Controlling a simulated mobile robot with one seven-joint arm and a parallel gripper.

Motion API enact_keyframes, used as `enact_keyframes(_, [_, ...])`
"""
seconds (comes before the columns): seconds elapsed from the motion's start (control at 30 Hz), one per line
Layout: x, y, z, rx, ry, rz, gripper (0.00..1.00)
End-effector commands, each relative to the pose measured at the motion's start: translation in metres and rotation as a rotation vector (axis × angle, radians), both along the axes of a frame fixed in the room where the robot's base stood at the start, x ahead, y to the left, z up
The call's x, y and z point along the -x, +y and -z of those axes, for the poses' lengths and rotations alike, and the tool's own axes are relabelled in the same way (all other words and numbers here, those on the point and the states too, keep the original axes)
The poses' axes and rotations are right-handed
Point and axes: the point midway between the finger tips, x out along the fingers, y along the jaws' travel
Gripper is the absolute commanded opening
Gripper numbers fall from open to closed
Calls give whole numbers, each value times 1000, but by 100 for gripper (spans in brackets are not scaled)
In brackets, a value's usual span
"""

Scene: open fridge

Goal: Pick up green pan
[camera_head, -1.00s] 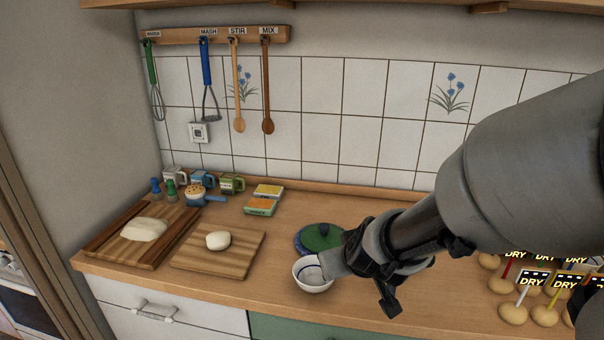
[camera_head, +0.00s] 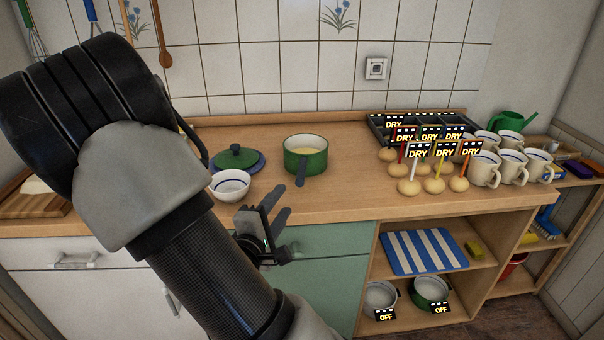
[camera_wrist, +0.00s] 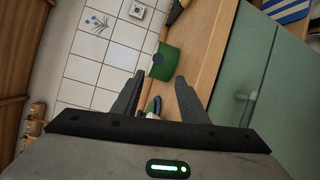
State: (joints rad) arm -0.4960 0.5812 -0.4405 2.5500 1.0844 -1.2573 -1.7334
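The green pan (camera_head: 306,160) stands upright on the wooden counter, with yellowish contents inside. Its dark handle points toward the front edge. My gripper (camera_head: 277,202) is in front of the counter edge, below and left of the pan, apart from it. In the wrist view, my gripper (camera_wrist: 160,78) is open, with nothing visibly held between the fingers. The green pan (camera_wrist: 169,62) shows just beyond the fingertips there. Its inside is hidden in that view.
A white bowl (camera_head: 231,186) and a green lid (camera_head: 236,157) are left of the pan. Several round potato-like items (camera_head: 433,184) with DRY signs and several mugs (camera_head: 484,168) stand right. Two pots with OFF signs, one green (camera_head: 431,288), sit on the lower shelf. Counter directly right of the pan is clear.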

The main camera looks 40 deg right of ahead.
Motion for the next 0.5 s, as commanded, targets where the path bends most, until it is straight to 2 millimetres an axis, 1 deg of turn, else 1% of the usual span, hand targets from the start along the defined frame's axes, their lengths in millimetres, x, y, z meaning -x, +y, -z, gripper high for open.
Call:
enact_keyframes(0.03, [-3, -3, 10, -5, -7, 0, 39])
enact_keyframes(0.23, [-11, -17, 10, -5, -7, 0, 39])
enact_keyframes(0.27, [-15, -24, 6, -3, -5, 2, 39])
enact_keyframes(0.3, [-21, -32, 5, -3, -3, 2, 39])
enact_keyframes(0.4, [-33, -50, 7, -1, 0, 2, 39])
enact_keyframes(0.5, [-43, -63, 8, -1, 0, 0, 39])
